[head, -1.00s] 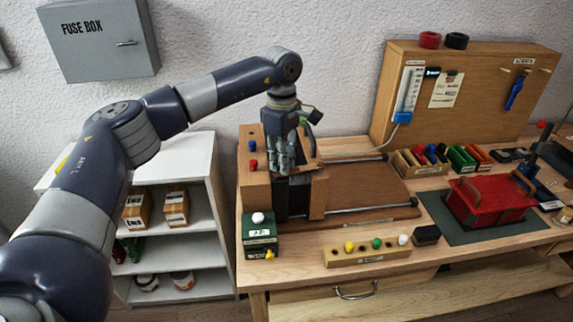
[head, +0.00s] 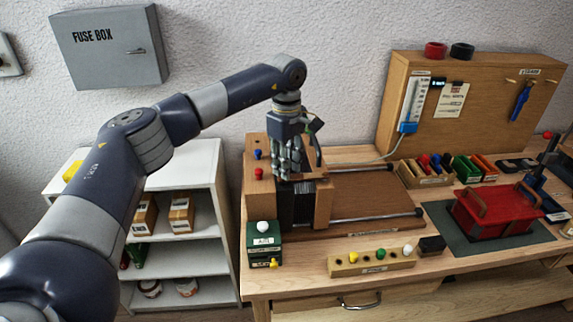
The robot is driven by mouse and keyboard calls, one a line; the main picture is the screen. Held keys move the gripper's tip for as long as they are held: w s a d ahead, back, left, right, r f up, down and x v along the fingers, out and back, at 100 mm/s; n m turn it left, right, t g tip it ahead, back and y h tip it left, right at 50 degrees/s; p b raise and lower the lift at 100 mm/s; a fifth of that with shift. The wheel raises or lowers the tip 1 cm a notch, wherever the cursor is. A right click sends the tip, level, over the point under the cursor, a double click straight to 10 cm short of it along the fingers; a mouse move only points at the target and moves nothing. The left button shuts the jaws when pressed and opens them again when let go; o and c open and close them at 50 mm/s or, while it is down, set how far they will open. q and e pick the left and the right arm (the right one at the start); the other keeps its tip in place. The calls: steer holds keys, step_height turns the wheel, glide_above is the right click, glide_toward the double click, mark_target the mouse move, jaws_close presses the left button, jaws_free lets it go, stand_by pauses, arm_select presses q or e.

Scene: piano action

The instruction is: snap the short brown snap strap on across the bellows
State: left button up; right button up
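The bellows (head: 299,207) is the dark pleated block in the wooden action at the left of the bench, between a wooden block on its left and an upright wooden board (head: 323,205) on its right. My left gripper (head: 292,174) points down just above the bellows' top, and its fingers hide part of it. I cannot tell whether the fingers are open or shut, or whether they touch the bellows. I cannot make out the short brown snap strap clearly against the brown wood around the fingertips. My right gripper is not in view.
Two metal rails (head: 376,214) run right from the action over a brown board. A green box (head: 264,241) with a white knob and a wooden strip (head: 371,262) of coloured knobs stand in front. A red case (head: 494,211) lies on a dark mat at right.

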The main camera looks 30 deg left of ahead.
arm_select(q)
steer(key=shift+o, duration=0.2)
step_height(320, 180, up, 12)
stand_by(0.6)
stand_by(0.3)
